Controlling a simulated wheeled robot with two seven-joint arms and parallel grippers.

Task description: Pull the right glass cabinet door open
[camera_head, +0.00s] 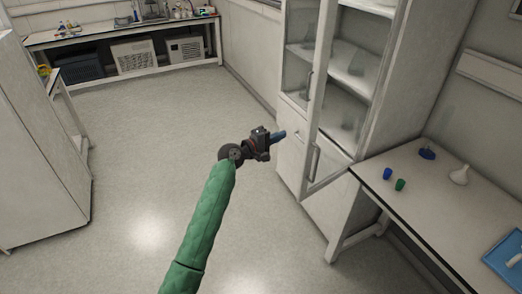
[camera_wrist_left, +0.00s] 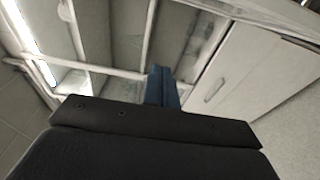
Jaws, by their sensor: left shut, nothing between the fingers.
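The right glass cabinet door (camera_head: 308,184) stands swung out from the cabinet, its lower edge angled away from the front. Its upright handle (camera_head: 315,161) is near the free edge. The left glass door, with its own handle (camera_head: 309,86), looks closed. My left gripper (camera_head: 279,136) has its blue fingers shut and empty, pointing right. In the head view it appears left of the open door's free edge, with a visible gap to the handle. The closed fingers also show in the left wrist view (camera_wrist_left: 163,88), before the cabinet. My right gripper is out of view.
A side table (camera_head: 430,205) right of the cabinet holds blue and green cups (camera_head: 401,184), a white funnel-like piece (camera_head: 459,176) and a blue tray (camera_head: 504,256). A grey-white cabinet (camera_head: 40,150) stands left. A bench (camera_head: 120,32) lines the back. The middle floor is clear.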

